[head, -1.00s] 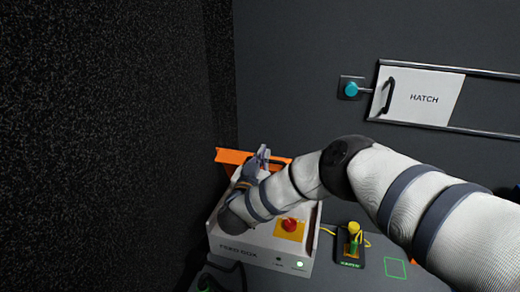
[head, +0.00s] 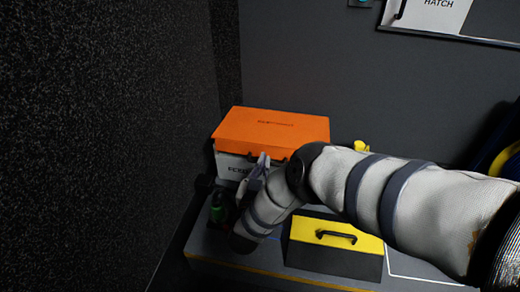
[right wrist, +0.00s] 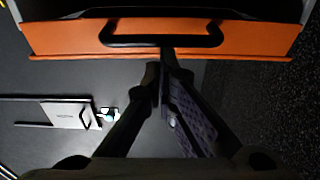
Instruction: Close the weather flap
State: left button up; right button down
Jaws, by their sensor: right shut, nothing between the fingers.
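The weather flap (head: 272,128) is an orange lid with a dark bar handle. In the head view it lies over the top of the white feed box (head: 229,167), hiding the red button. Whether a thin gap is left under it I cannot tell. My right gripper (head: 263,160) is shut and empty in front of the flap's front edge. In the right wrist view the fingertips (right wrist: 166,60) are right at the black handle (right wrist: 165,40) of the flap; whether they touch it I cannot tell. My left gripper is not in view.
A dark toolbox with a yellow lid (head: 335,236) stands at the front of the bench, close to my right arm. A green-marked connector (head: 217,209) lies left of my gripper. A yellow plug (head: 361,146) shows behind my arm. A dark wall bounds the left.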

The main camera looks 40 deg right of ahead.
notch_tip(320, 180, down, 7)
jog(key=b, duration=0.4)
jog(key=shift+d+f, duration=0.1)
jog(key=shift+f, duration=0.1)
